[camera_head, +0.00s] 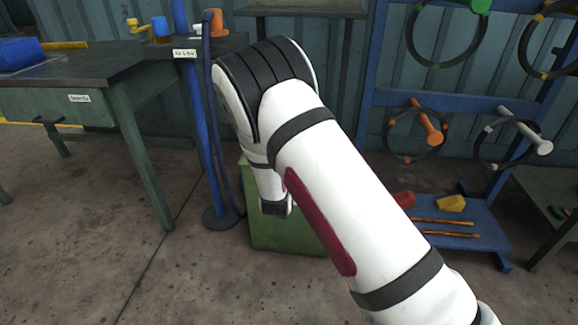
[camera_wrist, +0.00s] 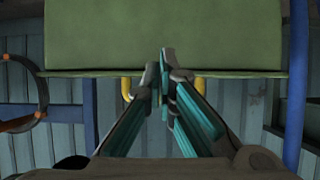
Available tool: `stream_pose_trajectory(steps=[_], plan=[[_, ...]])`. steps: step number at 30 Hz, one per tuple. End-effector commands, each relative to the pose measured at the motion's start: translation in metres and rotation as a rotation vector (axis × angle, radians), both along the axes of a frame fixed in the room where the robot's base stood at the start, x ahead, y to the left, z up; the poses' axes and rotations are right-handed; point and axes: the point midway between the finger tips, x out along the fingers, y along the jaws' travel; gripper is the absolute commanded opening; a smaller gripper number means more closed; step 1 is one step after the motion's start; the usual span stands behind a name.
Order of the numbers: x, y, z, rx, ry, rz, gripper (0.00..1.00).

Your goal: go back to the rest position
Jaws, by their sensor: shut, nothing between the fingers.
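My arm (camera_head: 335,185) crosses the middle of the head view, bent at a black-banded joint, with its far end pointing down in front of a green box (camera_head: 290,232). The fingers of my gripper are not clearly visible there. In the wrist view my gripper (camera_wrist: 161,68) is shut and empty, its teal-sided fingers meeting at the tips. The fingertips overlap the lower edge of a plain green surface (camera_wrist: 165,35); I cannot tell whether they touch it. My arm hides part of the green box.
A green workbench (camera_head: 100,70) with a blue bin stands at left. A blue post (camera_head: 196,110) on a round base is close left of my arm. At right, a blue rack (camera_head: 372,80) carries hoops, with a low blue platform (camera_head: 480,215). The front-left floor is clear.

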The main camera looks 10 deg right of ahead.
Motion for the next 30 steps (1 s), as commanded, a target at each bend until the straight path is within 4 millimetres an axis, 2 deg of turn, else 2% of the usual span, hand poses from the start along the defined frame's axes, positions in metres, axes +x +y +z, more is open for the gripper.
stream_pose_trajectory(steps=[3,7,13,16,20,23,30], plan=[[-0.015,0.004,-0.012,-0.001,0.004,0.0,0.0],[-0.025,0.006,-0.02,-0.001,0.001,0.0,0.0],[-0.028,0.008,-0.023,0.002,0.0,-0.001,0.0],[-0.028,0.008,-0.017,0.018,0.012,-0.002,0.0],[-0.031,0.011,0.008,0.081,0.068,0.001,0.0],[-0.04,0.013,0.036,0.146,0.137,0.013,0.0],[-0.082,0.017,0.108,0.278,0.305,0.074,0.0]])
